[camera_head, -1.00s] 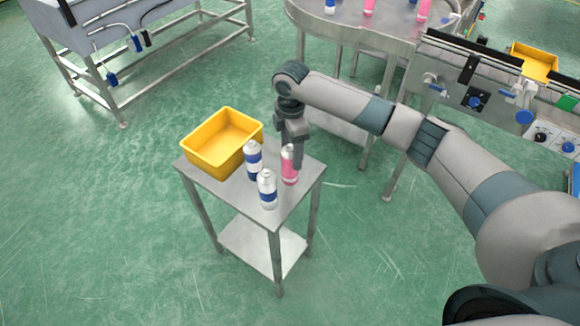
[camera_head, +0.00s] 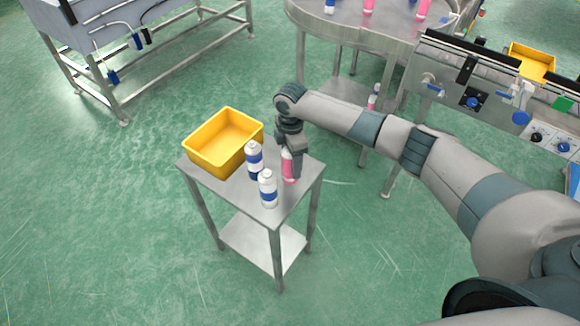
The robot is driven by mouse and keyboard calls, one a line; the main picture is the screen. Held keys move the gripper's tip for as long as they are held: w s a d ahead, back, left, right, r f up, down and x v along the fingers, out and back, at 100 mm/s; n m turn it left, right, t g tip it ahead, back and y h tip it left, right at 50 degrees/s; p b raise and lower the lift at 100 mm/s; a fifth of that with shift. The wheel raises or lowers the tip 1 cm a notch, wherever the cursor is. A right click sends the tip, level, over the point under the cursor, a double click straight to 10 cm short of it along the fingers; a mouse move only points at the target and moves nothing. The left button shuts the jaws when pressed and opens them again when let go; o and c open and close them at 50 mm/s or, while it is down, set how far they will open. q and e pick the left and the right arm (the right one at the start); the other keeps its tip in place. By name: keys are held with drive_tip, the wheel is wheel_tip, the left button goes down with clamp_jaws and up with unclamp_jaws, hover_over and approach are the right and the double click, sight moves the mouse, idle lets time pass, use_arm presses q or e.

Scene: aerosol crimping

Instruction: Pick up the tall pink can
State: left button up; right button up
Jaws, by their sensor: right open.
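The tall pink can (camera_head: 288,170) stands upright on the small metal table (camera_head: 226,187), at its right side. My right gripper (camera_head: 291,164) points down at the can from above and behind. Its fingers are open and overlap the can's upper part in the picture; I cannot tell whether they touch it. The can's top is partly hidden by the gripper. My left gripper is not in view.
Two white-and-blue cans, one (camera_head: 254,160) and a nearer one (camera_head: 268,188), stand just left of the pink can. A yellow bin (camera_head: 198,158) fills the table's left part. Behind are a round metal table (camera_head: 345,28) and another pink can (camera_head: 373,97).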

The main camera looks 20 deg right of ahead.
idle(0.3)
drive_tip(key=c, duration=1.1)
drive_tip(key=shift+r+b, duration=0.35)
drive_tip(key=shift+r, duration=0.1)
drive_tip(key=r, duration=0.1)
drive_tip(key=r+b, duration=0.1)
drive_tip(key=r, duration=0.1)
drive_tip(key=shift+s+d+r+b, duration=0.1)
drive_tip(key=shift+d+b, duration=0.2)
drive_tip(key=shift+d, duration=0.05)
drive_tip(key=s+d+r+b, duration=0.1)
drive_tip(key=d+r, duration=0.1)
drive_tip(key=d, duration=0.1)
drive_tip(key=s+d+r+b, duration=0.1)
drive_tip(key=s+d+r, duration=0.1)
drive_tip(key=d, duration=0.1)
drive_tip(key=s+d+r+b, duration=0.1)
drive_tip(key=d+r, duration=0.2)
drive_tip(key=shift+s+d, duration=0.4)
